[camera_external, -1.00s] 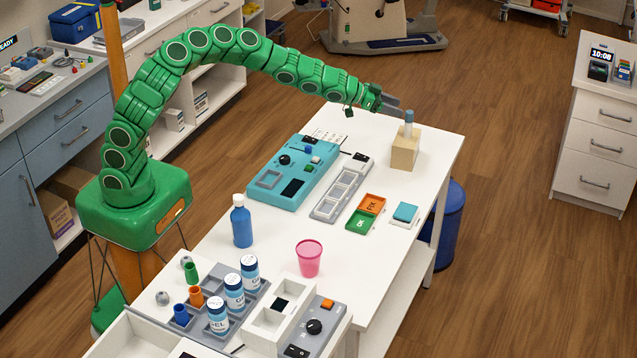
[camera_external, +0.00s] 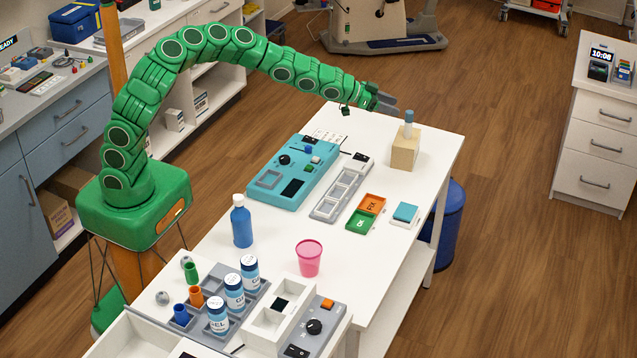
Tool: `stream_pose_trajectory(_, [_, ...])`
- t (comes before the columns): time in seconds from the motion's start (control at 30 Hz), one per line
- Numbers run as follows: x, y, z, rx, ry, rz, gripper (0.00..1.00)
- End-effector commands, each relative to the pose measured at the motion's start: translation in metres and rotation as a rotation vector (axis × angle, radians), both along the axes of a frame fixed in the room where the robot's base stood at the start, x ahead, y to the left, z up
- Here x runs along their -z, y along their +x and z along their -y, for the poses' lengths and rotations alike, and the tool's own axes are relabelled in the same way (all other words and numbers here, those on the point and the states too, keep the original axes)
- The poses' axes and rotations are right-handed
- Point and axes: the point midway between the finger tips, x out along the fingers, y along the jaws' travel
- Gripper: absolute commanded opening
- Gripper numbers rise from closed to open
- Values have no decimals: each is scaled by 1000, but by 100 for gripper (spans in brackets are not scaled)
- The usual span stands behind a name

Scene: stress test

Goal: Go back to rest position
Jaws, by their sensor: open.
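My green arm rises from its green base at the left and arches over to the right. My gripper (camera_external: 387,104) is at the arm's far end, above the back part of the white table (camera_external: 385,250). It is open, and I see nothing held between its fingers. In the picture its tips lie just left of a blue-grey peg (camera_external: 408,117) standing in a tan wooden block (camera_external: 405,150). Whether a fingertip touches the peg is too small to tell.
A teal control box (camera_external: 291,170), a grey tray (camera_external: 340,193) and orange and green bins (camera_external: 367,210) lie below the arm. A blue bottle (camera_external: 241,222), a pink cup (camera_external: 309,258) and a vial rack (camera_external: 263,284) stand nearer the front. The table's right edge is clear.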

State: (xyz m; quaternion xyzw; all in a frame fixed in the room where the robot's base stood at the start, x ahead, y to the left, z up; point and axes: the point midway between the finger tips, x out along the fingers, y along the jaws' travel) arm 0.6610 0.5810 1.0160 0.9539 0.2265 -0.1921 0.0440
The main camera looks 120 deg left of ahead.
Motion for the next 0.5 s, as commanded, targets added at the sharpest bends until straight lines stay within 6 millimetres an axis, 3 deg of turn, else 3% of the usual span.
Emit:
stream_pose_trajectory(0.17, [-40,26,41,78,43,-40,59])
stream_pose_trajectory(0.33, [-93,53,115,207,126,-133,59])
stream_pose_trajectory(0.5, [-133,57,187,323,224,-250,59])
